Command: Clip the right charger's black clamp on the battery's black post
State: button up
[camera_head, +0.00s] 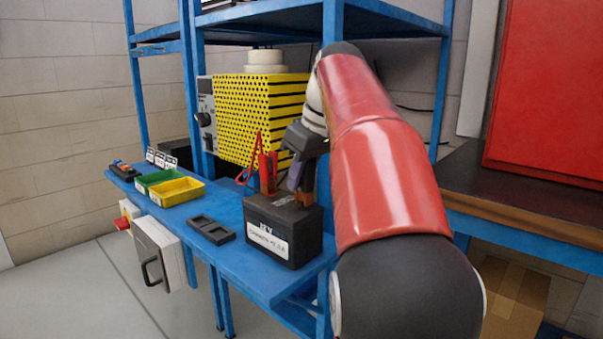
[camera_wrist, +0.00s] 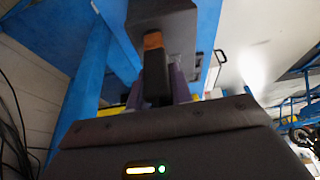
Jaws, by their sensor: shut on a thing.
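The black battery (camera_head: 270,246) with a white label stands at the right end of the blue shelf. My gripper (camera_head: 301,178) points down over its right part and is shut on the black clamp. The clamp (camera_wrist: 155,78) shows in the wrist view between the purple fingers, its copper-coloured jaws (camera_wrist: 152,41) against the battery (camera_wrist: 163,12). In the head view the jaws (camera_head: 308,190) are at the battery's top. The black post is hidden, so I cannot tell whether they grip it. A red clamp (camera_head: 267,174) stands upright on the battery's left part.
A yellow perforated unit (camera_head: 240,118) stands behind the battery. A green bin (camera_head: 153,180), a yellow bin (camera_head: 178,191) and a black tray (camera_head: 211,229) are on the shelf to the left. A blue rack post (camera_head: 194,90) rises behind the bins. My arm hides the area to the right.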

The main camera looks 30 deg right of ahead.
jog(key=shift+f, duration=0.3)
jog(key=o, duration=1)
jog(key=v, duration=0.8)
jog(key=shift+p, duration=0.35)
jog(key=shift+s+f, duration=0.1)
